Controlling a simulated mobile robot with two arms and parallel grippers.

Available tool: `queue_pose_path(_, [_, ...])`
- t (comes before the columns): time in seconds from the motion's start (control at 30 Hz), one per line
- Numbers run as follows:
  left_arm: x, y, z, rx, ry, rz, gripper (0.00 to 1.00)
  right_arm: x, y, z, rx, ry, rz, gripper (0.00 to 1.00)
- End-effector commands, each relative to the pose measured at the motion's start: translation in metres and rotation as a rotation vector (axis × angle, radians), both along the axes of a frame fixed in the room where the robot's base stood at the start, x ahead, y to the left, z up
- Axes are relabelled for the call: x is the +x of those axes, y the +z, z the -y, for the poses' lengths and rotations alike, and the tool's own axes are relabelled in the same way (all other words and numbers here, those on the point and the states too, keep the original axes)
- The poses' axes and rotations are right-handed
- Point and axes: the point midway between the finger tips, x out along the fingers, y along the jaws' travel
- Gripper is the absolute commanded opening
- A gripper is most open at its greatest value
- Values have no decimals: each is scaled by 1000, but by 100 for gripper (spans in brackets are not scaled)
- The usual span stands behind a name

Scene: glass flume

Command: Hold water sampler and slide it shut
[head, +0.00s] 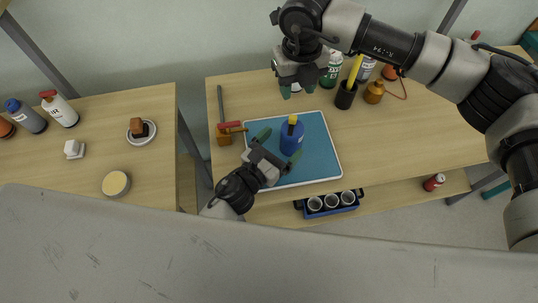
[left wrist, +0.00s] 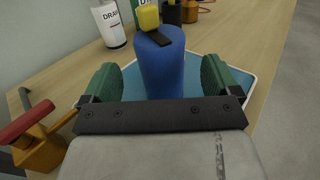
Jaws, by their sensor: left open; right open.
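The water sampler appears to be the blue cylinder (head: 291,141) with a yellow block on top. It stands upright on a blue tray (head: 322,165) and also shows in the left wrist view (left wrist: 162,72). My left gripper (head: 278,147) is open, with its green fingers on either side of the sampler's lower part. In the left wrist view (left wrist: 160,84) the fingers stand apart from the cylinder, with gaps on both sides. My right gripper (head: 298,90) is open and empty over the table behind the tray. The sampler's base is partly hidden in the left wrist view.
A red-and-orange tool (head: 229,130) lies left of the tray. A black cup (head: 345,96) with a yellow item, a green bottle (head: 331,70) and an amber bottle (head: 374,92) stand behind. A blue carrier (head: 331,203) with white cups sits below the front edge. The table's right is clear.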

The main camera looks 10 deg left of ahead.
Motion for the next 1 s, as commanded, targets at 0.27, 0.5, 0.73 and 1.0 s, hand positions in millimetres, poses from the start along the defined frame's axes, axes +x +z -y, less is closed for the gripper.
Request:
queue_pose_path(0.27, [34,0,21,-2,0,-1,91,0,0,0,0,0,0,43])
queue_pose_path(0.5, [42,0,26,-2,0,-2,91,0,0,0,0,0,0,43])
queue_pose_path(0.73, [41,0,26,-2,0,-2,84,0,0,0,0,0,0,43])
queue_pose_path(1.0, [41,0,26,-2,0,-2,43,0,0,0,0,0,0,43])
